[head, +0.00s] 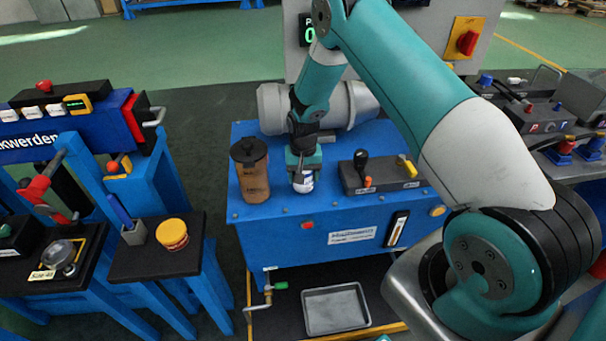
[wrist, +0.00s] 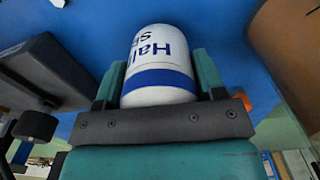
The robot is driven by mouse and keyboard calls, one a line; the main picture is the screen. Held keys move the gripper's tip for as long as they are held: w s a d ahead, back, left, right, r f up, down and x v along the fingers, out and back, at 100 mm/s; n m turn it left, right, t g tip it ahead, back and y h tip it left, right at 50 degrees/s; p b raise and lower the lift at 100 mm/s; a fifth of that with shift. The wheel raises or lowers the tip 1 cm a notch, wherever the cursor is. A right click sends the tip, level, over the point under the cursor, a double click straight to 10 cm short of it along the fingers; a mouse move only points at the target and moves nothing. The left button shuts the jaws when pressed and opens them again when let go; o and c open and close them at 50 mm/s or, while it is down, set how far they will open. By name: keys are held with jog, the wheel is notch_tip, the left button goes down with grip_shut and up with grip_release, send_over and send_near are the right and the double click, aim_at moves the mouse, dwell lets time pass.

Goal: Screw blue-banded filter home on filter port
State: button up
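The blue-banded filter (head: 303,184) is a white canister with a blue band and blue lettering. In the head view it is just above or on the blue tank's top, below my gripper (head: 303,168). In the wrist view the filter (wrist: 158,62) sits between the two teal fingers of my gripper (wrist: 158,85), which look closed on its sides. I cannot make out the filter port; the filter and gripper may cover it. Whether the filter touches the tank top is not clear.
On the blue tank (head: 285,222), a brown canister with a black cap (head: 254,180) stands close left of the gripper. A dark valve block (head: 380,174) with levers stands close right. A side stand (head: 150,262) holds a yellow-and-red round item (head: 172,234). A grey tray (head: 335,310) lies below.

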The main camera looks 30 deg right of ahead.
jog(key=c, duration=0.5)
jog(key=m, duration=0.3)
jog(key=o, duration=1.2)
jog(key=shift+r+p, duration=1.8)
jog(key=shift+r, duration=0.7)
notch_tip(320, 180, up, 18)
jog(key=b, duration=0.1)
jog(key=shift+f, duration=0.25)
